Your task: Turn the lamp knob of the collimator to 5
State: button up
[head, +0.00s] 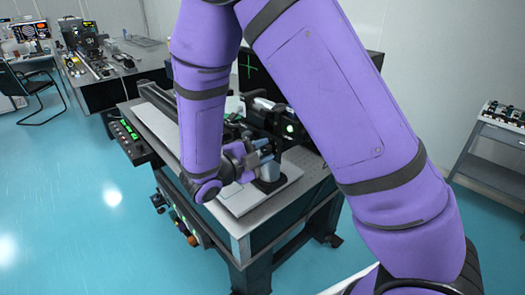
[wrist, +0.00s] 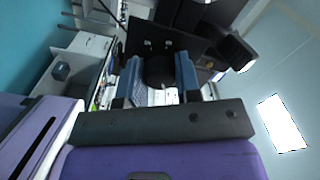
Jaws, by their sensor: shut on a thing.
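In the wrist view, my gripper (wrist: 159,76) has its two blue fingers on either side of a dark round knob (wrist: 159,70), which I take to be the lamp knob. The gripper is shut on it. The knob's markings and setting cannot be read. In the head view, my gripper (head: 264,153) is at the side of the dark collimator (head: 268,112) on the optical table. A green light shows on that equipment. The knob is hidden there behind my gripper and arm.
The optical table (head: 243,247) has buttons along its front side. A dark monitor with a green cross (head: 248,65) stands behind. A shelf cart (head: 490,150) is at the right, and a chair (head: 32,92) and another bench (head: 128,72) are at the left. The blue floor in front is clear.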

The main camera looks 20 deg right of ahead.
jog(key=m, duration=0.8)
jog(key=shift+m, duration=0.4)
jog(key=m, duration=0.4)
jog(key=shift+m, duration=0.3)
jog(key=m, duration=0.4)
jog(key=shift+s+r, duration=0.1)
jog(key=m, duration=0.8)
jog(key=shift+m, duration=0.3)
jog(key=m, duration=0.4)
jog(key=shift+s, duration=0.1)
jog(key=shift+m, duration=2.2)
